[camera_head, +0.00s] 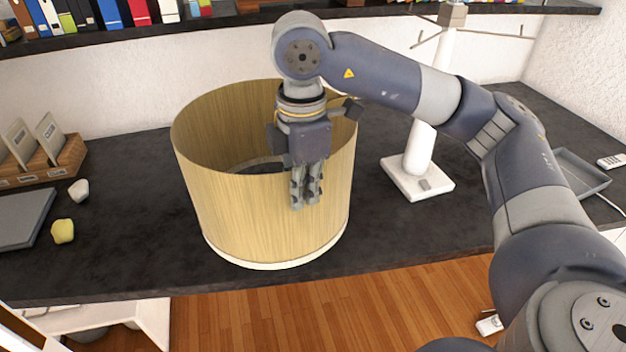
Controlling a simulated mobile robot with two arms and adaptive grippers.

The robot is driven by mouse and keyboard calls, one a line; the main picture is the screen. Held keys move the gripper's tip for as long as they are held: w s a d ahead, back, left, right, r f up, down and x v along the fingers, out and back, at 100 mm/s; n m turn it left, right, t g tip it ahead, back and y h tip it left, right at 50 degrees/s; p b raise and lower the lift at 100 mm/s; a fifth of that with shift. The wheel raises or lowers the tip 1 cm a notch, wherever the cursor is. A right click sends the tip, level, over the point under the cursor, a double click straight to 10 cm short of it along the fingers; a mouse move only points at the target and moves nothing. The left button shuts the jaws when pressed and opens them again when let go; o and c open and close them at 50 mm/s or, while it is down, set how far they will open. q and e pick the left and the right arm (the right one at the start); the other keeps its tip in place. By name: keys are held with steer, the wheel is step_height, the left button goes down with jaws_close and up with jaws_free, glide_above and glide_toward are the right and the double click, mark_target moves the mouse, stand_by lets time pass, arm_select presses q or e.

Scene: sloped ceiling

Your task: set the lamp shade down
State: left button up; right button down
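The lamp shade (255,215) is a wide, open-topped drum with a light wood-grain wall and a pale lower rim. It is upright over the front middle of the dark table; I cannot tell whether its lower rim touches the top. My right gripper (305,188) points down at the near right part of the upper rim and is shut on the wall. Its visible finger part lies against the outside; anything inside is hidden by the wall. My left gripper is not in view.
The dark table (130,240) has free room left of the shade. A white lamp stand (418,180) stands to the right, with a grey tray (580,172) beyond. A wooden card holder (45,165), small stones and a grey slab (20,218) lie left. A book shelf (240,18) overhangs behind.

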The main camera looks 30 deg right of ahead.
steer(key=shift+d+f+m, duration=0.1)
steer(key=shift+f+m, duration=0.1)
steer(key=shift+m, duration=0.6)
steer(key=w+a+f+p, duration=0.1)
steer(key=w+f+p, duration=0.1)
steer(key=w, duration=0.5)
steer(key=w+a+f+p, duration=0.1)
steer(key=w+f+p, duration=0.2)
steer(key=w, duration=0.5)
steer(key=shift+w+a+f, duration=0.15)
steer(key=shift+w+a, duration=0.15)
steer(key=c, duration=1.8)
jaws_free()
